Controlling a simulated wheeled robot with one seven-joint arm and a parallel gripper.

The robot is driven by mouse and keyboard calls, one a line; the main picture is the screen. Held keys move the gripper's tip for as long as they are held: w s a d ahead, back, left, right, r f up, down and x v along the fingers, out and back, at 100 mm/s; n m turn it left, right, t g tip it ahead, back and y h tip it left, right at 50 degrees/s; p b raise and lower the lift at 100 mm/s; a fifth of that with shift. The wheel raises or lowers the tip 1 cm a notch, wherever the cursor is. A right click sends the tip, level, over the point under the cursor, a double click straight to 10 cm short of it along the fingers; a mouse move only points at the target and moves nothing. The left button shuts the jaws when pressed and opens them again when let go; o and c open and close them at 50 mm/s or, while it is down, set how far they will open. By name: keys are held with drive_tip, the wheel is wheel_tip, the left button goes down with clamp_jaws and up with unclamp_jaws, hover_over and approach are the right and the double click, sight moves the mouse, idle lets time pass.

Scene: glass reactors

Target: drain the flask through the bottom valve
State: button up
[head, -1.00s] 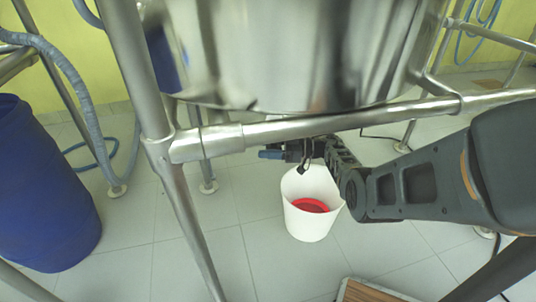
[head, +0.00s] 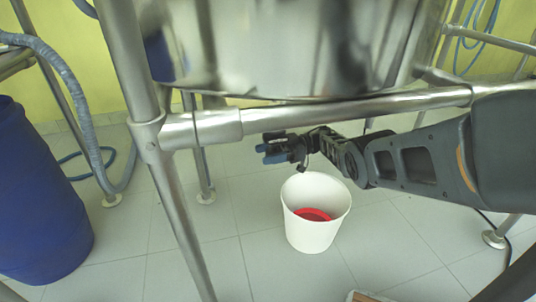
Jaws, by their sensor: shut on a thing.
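The vessel (head: 290,50), large and shiny with a rounded bottom, fills the top of the head view. Its bottom outlet and valve are not clearly visible; the steel rail in front hides part of the area below it. My gripper (head: 271,150), dark with blue tips, is just below the rail, pointing left. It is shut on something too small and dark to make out. A white bucket (head: 312,235) stands upright on the floor, lower in the picture and a little right of the gripper. Something red (head: 313,214) is inside it; I cannot tell whether it is liquid.
A steel rail (head: 330,114) crosses in front of the vessel and above my arm. A frame post (head: 128,60) stands at the left. A blue barrel (head: 40,200) and a grey hose (head: 62,75) are at far left. The tiled floor around the bucket is mostly clear.

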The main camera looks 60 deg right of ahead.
drive_tip(key=o, duration=1)
drive_tip(key=shift+c, duration=0.2)
drive_tip(key=shift+w+m+t+h+p, duration=0.1)
drive_tip(key=shift+m+t+h+p, duration=0.2)
drive_tip(key=shift+h+p, duration=0.15)
